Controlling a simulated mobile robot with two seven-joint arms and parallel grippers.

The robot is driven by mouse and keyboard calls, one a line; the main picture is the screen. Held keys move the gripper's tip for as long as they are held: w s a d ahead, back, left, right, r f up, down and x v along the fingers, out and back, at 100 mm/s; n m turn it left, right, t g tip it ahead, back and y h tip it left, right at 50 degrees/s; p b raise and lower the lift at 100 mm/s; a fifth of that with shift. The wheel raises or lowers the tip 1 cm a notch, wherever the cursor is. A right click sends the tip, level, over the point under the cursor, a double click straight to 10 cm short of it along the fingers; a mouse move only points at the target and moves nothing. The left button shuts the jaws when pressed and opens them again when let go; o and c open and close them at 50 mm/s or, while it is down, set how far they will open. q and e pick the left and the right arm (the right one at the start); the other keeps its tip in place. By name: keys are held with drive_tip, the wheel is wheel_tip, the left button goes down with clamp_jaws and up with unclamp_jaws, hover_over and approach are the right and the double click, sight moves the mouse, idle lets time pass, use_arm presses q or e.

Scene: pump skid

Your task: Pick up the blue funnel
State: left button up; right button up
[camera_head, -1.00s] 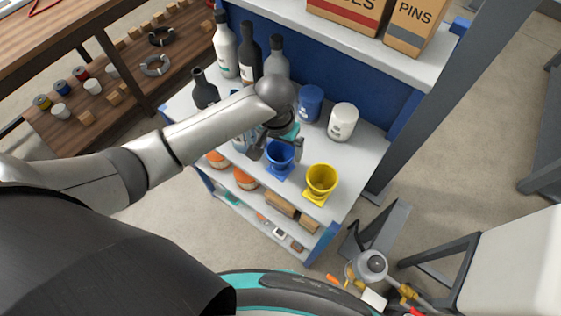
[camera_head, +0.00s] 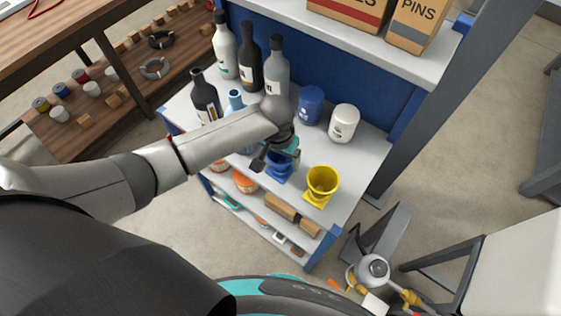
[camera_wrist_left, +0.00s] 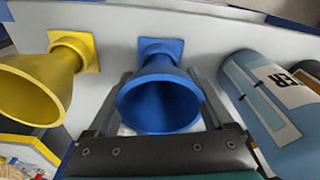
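The blue funnel (camera_head: 279,173) stands on the white top shelf, left of the yellow funnel (camera_head: 322,180) in the head view. My left gripper (camera_head: 274,160) is over it and hides part of its cup. In the left wrist view the blue funnel (camera_wrist_left: 160,103) shows its wide mouth and square base, between the two fingers of my left gripper (camera_wrist_left: 165,100). The fingers are apart, one on each side of the cup. I cannot tell whether either touches it. The yellow funnel (camera_wrist_left: 42,85) is to the left there. My right gripper is not in view.
Bottles, among them a light blue one (camera_head: 236,103), stand close behind and left of my left gripper. A blue jar (camera_head: 311,105) and a white jar (camera_head: 343,123) stand behind the funnels. Boxes (camera_head: 418,24) sit on the shelf above. The shelf right of the white jar is clear.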

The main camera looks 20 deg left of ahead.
use_arm(q)
drive_tip(key=c, duration=1)
drive_tip(key=shift+r, duration=0.1)
wheel_tip(320, 180, up, 20)
drive_tip(key=p, duration=0.4)
